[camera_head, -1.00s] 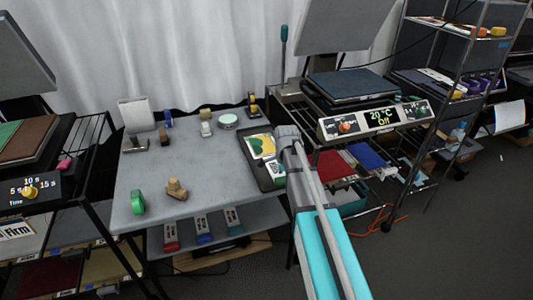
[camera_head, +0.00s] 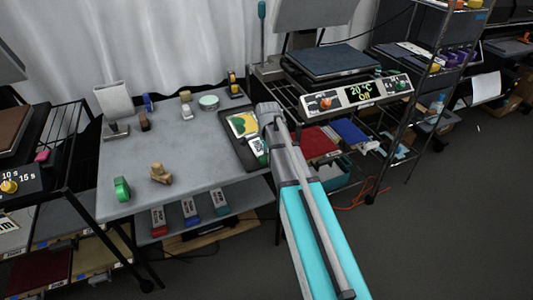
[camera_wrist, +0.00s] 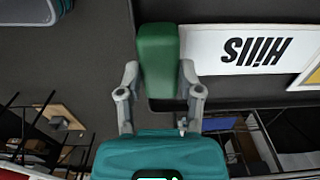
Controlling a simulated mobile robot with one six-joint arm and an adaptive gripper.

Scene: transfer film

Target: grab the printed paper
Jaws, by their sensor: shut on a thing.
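A printed paper with a yellow, white and green picture (camera_head: 242,124) lies in a dark tray (camera_head: 228,137) at the right side of the grey table. A white print (camera_head: 256,143) lies just in front of it, partly covered by my arm. My gripper (camera_wrist: 158,80) is shut on a green block (camera_wrist: 158,55), whose right side meets the white strip in the picture. The fingertips are hidden in the head view.
The grey table (camera_head: 190,140) also holds a green tape roll (camera_head: 122,189), a wooden piece (camera_head: 160,174) and small items at the back. A press with a control panel (camera_head: 355,95) stands to the right. Open floor lies at front right.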

